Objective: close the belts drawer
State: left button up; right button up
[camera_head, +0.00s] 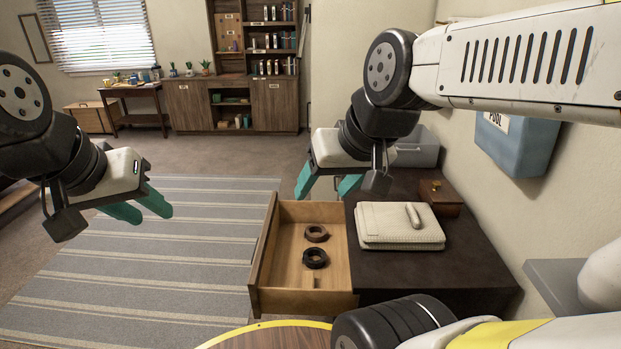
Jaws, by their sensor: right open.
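The open drawer (269,273) is pulled out to the left from the dark cabinet (420,280). It is light wood inside. Two rolled belts lie in it, a brown one (316,233) and a darker one (315,258). My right gripper (325,187) is open and empty, with teal fingers near the far end of the drawer, above or beyond it; I cannot tell whether it touches. My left gripper (146,211) hangs over the striped rug, well left of the drawer. Its teal fingers look apart with nothing between them.
On the cabinet top lie a folded cream cloth (385,235) with a small pale object on it, a small wooden box (440,197) and a grey bin (416,148). A blue wall box (517,143) hangs at right. The striped rug (150,275) left of the drawer is clear.

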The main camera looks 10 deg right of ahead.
aim_at(274, 285)
jog(key=i+j+z, duration=0.15)
jog(key=j+z, duration=0.2)
jog(key=j, duration=0.15)
jog(key=i+j+z, duration=0.15)
jog(key=j+z, duration=0.2)
jog(key=j, duration=0.2)
jog(key=j+z, duration=0.35)
jog(key=j, duration=0.2)
